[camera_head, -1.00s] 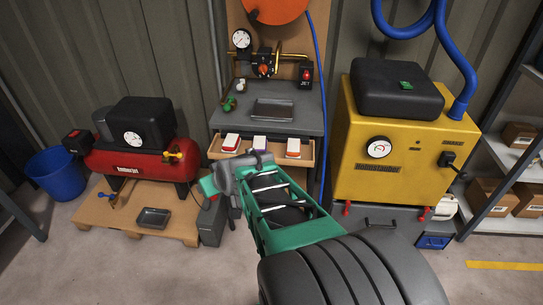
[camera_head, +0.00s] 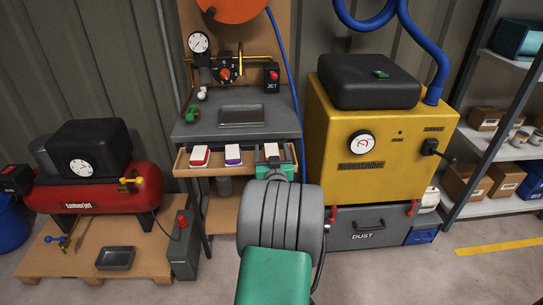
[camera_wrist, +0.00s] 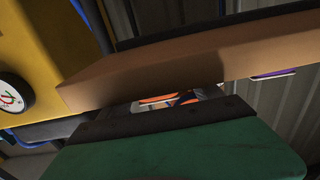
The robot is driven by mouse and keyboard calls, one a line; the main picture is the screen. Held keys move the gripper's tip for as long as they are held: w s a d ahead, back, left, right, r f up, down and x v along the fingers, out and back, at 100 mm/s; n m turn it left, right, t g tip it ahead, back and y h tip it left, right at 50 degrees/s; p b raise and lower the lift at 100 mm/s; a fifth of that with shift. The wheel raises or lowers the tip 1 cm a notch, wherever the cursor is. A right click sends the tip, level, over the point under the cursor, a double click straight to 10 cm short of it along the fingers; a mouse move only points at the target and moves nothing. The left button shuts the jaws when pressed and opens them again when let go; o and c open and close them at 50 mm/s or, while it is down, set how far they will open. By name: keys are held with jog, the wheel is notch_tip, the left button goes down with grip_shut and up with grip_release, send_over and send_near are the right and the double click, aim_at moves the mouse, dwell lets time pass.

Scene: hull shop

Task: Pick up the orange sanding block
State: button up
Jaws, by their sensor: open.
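The orange sanding block (camera_head: 271,150) has a pale top and lies at the right end of the open wooden drawer (camera_head: 215,171). A small orange-and-white patch of the block (camera_wrist: 160,99) shows in the wrist view, between the drawer front (camera_wrist: 190,68) and the dark edge of my gripper. My gripper (camera_head: 274,168) is open at the drawer's right end, close in front of the block. It hides the block's lower part in the head view. I cannot tell whether they touch.
A red block (camera_head: 200,155) and a purple block (camera_head: 233,154) lie left in the same drawer. Above is a grey worktop (camera_head: 200,127) with a tray (camera_head: 241,116). A yellow machine (camera_head: 335,176) stands close on the right. A red compressor (camera_head: 95,190) is at left.

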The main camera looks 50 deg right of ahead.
jog(key=shift+w+d, duration=0.15)
jog(key=shift+w, duration=0.05)
jog(key=shift+s, duration=0.1)
jog(key=c, duration=1.5)
